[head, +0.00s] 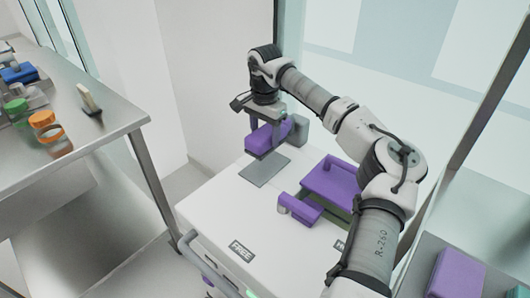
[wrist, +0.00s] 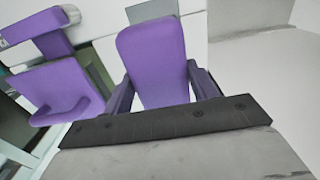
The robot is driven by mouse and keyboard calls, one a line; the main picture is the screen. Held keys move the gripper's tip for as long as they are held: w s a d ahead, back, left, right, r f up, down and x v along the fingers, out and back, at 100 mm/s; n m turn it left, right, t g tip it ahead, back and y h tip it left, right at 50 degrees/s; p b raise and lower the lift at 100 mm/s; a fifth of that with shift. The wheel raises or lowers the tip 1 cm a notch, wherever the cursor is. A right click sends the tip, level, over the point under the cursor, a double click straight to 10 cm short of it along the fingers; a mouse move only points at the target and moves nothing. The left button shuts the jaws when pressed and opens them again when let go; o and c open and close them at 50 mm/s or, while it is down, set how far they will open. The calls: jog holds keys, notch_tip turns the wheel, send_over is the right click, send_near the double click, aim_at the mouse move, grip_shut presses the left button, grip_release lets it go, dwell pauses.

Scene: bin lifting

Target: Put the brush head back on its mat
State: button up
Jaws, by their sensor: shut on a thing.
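The brush head looks to be the purple block (head: 260,140) in my gripper (head: 268,128). In the wrist view the purple block (wrist: 155,60) sits between my two fingers (wrist: 162,84), which are shut on it. In the head view the block is over or just behind the flat grey mat (head: 265,171) on the white cart top. The near part of the mat is bare. I cannot tell whether the block's underside touches the mat. A grey patch beyond the block in the wrist view (wrist: 152,10) may be part of the mat.
A purple tray-like piece (head: 332,182) and a smaller purple piece (head: 299,208) lie right of the mat on the cart (head: 215,212). A steel bench (head: 105,130) with jars stands at left. A purple box (head: 455,274) is at lower right. The cart's front left top is clear.

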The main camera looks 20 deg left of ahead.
aim_at(265, 132)
jog(key=shift+f+p, duration=0.3)
jog(key=shift+f, duration=3.4)
jog(key=shift+f, duration=0.1)
jog(key=o, duration=0.9)
notch_tip(265, 132, up, 12)
jog(key=shift+r+b, duration=0.1)
jog(key=shift+b, duration=0.4)
